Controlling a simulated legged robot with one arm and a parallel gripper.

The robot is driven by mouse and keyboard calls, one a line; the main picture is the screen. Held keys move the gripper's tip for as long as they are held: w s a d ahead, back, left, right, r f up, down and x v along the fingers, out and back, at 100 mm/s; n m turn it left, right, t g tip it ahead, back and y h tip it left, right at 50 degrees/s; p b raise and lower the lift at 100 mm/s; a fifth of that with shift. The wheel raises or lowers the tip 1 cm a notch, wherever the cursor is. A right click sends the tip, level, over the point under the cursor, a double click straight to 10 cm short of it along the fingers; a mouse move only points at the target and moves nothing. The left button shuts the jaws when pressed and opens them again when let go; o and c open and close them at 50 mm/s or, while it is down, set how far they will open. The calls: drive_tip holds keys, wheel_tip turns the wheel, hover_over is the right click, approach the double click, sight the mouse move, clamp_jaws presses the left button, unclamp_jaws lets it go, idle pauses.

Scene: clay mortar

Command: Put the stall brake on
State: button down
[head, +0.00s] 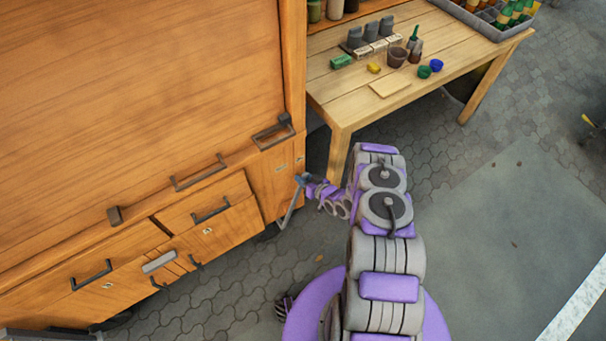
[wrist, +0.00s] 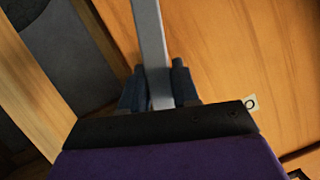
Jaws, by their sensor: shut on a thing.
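The wooden stall (head: 130,110) stands at the left in the head view, with drawers and dark handles along its lower front. A grey metal brake lever (head: 290,206) slants beside the stall's lower right corner. My gripper (head: 302,180) is at the lever's upper end. In the wrist view the lever is a grey bar (wrist: 151,50) running up from between the blue-grey fingers of my gripper (wrist: 160,90). The fingers are shut on the bar. The wheel that the lever belongs to is mostly hidden under the stall.
A wooden table (head: 440,70) stands close to the right of the stall, its near leg (head: 339,158) just beyond my gripper. Small cups, blocks and a crate (head: 490,15) of bottles are on it. Paved ground (head: 235,285) lies open in front.

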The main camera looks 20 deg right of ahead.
drive_tip(key=shift+d+f, duration=0.1)
drive_tip(key=shift+d, duration=0.55)
drive_tip(key=shift+a, duration=0.55)
drive_tip(key=c, duration=1.2)
unclamp_jaws()
drive_tip(key=shift+a, duration=0.15)
drive_tip(key=shift+o, duration=1.4)
drive_tip(key=shift+d, duration=0.75)
drive_tip(key=shift+a, duration=0.75)
drive_tip(key=p+v, duration=0.4)
drive_tip(key=v, duration=1.3)
drive_tip(key=shift+s+p, duration=0.15)
drive_tip(key=shift+p, duration=0.15)
